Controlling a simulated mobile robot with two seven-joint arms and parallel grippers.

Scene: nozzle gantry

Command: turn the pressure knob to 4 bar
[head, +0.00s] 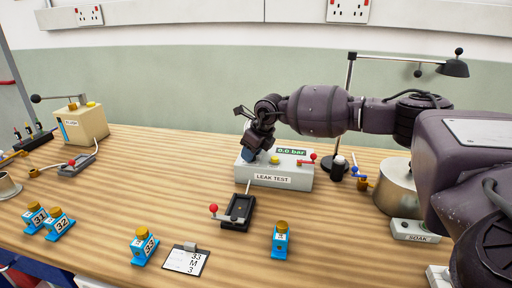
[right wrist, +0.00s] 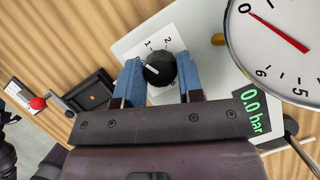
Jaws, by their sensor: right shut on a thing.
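The black pressure knob (right wrist: 160,66) sits on a white dial plate marked 1 and 2; other marks are hidden. Its white pointer mark faces left in the right wrist view, short of the 1. My right gripper (right wrist: 160,78) is shut on the knob, one blue fingertip on each side. In the head view my right gripper (head: 259,146) is over the left end of the LEAK TEST box (head: 298,180) and hides the knob. The green display (head: 291,151) reads 0.0 bar. The round gauge (right wrist: 275,50) has its red needle near 0. My left gripper is out of view.
A black fixture with a red-knobbed lever (head: 238,211) stands in front of the box. Several blue valves, one numbered 33 (head: 144,247), and a clipboard (head: 187,259) lie along the front. A metal pot (head: 396,190) and lamp (head: 453,67) are at right.

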